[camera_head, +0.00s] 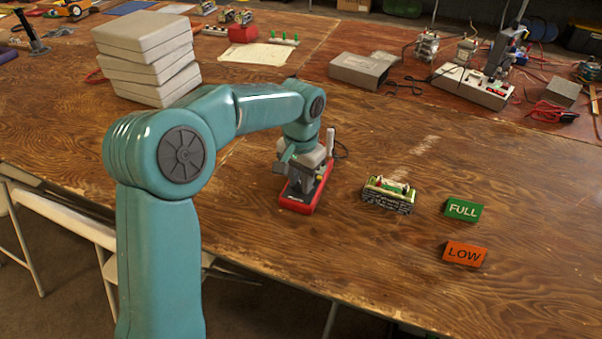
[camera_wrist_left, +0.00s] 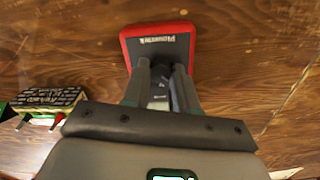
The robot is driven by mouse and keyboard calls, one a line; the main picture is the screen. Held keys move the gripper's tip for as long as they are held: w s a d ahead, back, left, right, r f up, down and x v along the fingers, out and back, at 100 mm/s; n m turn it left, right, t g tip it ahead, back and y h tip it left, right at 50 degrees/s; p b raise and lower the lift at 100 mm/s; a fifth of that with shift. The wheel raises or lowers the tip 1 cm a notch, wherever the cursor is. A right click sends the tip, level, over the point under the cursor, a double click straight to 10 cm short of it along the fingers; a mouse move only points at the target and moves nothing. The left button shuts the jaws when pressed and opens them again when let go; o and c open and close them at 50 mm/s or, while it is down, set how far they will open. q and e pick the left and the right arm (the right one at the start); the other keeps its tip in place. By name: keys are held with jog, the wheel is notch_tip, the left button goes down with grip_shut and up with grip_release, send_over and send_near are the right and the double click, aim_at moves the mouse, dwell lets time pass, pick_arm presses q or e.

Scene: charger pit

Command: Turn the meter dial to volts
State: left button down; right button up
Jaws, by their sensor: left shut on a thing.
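The meter (camera_head: 297,203) is a red-edged box lying on the wooden table, partly hidden under my left gripper in the head view. In the left wrist view the meter (camera_wrist_left: 188,33) shows its red rim and a dark face with a printed label. My left gripper (camera_head: 308,183) is over the meter. In the left wrist view its fingers (camera_wrist_left: 160,85) are shut on the dial, which is mostly hidden between them. I cannot read the dial's setting. My right gripper is in neither view.
A battery pack (camera_head: 388,194) stands right of the meter, with a green FULL sign (camera_head: 463,209) and an orange LOW sign (camera_head: 464,254) farther right. Stacked grey blocks (camera_head: 150,60) stand at back left. A charger (camera_head: 473,86) with cables is at back right. The table front is clear.

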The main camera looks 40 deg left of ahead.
pick_arm(q)
jog(key=m+p, duration=0.1)
jog(key=m, duration=0.1)
jog(key=m+p, duration=0.2)
jog(key=shift+r+m, duration=0.2)
jog(key=shift+m, duration=0.1)
jog(key=shift+f+m+p, duration=0.15)
jog(key=shift+m+p, duration=0.8)
jog(key=shift+m, duration=1.05)
jog(key=c, duration=0.9)
grip_release()
notch_tip(320, 180, up, 16)
jog(key=p, duration=0.2)
jog(key=shift+p, duration=0.4)
